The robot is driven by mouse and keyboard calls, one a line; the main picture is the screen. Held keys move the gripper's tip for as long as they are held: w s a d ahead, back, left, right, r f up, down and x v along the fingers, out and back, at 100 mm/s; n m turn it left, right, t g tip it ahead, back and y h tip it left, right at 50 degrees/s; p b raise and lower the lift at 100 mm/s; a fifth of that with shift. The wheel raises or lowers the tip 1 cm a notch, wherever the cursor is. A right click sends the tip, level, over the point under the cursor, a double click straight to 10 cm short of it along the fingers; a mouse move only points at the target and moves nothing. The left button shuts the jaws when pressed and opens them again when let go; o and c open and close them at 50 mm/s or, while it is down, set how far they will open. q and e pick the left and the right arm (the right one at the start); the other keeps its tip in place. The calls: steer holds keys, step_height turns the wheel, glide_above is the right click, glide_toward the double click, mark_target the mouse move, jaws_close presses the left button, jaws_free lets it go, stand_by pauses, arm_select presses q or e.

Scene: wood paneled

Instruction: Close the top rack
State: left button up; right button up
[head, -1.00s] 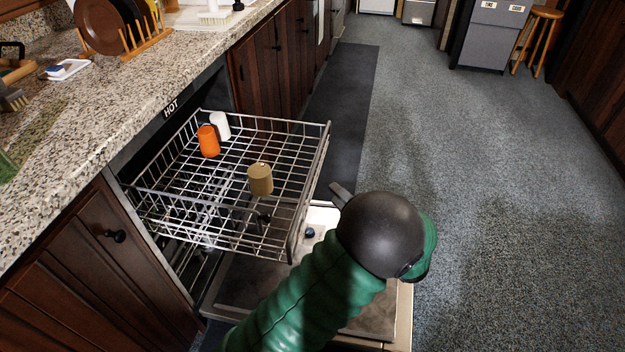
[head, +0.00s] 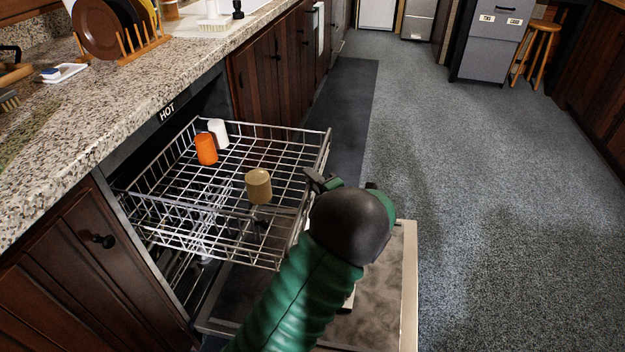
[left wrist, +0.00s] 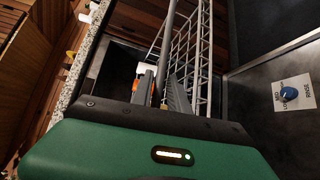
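The top rack (head: 180,205) is a silver wire basket pulled out of the dishwasher under the counter. It holds an orange cup (head: 206,149), a white cup (head: 218,133) and a tan cup (head: 258,186). My left gripper (head: 318,181) is at the rack's front side, its dark wrist hiding part of the fingers. In the left wrist view, the two grey fingers (left wrist: 162,92) are apart, with a rail of the rack (left wrist: 166,45) appearing to run between them. I cannot tell whether they touch it. My right gripper is not in view.
The dishwasher door (head: 385,290) lies open below the rack. A granite counter (head: 110,110) with a plate holder (head: 125,30) runs along the left. Wooden cabinets (head: 75,275) flank the dishwasher. The grey floor (head: 500,200) to the right is clear.

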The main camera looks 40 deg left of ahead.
arm_select(q)
jaws_close()
steer(key=shift+d+f, duration=0.1)
steer(key=shift+f, duration=0.1)
stand_by(0.9)
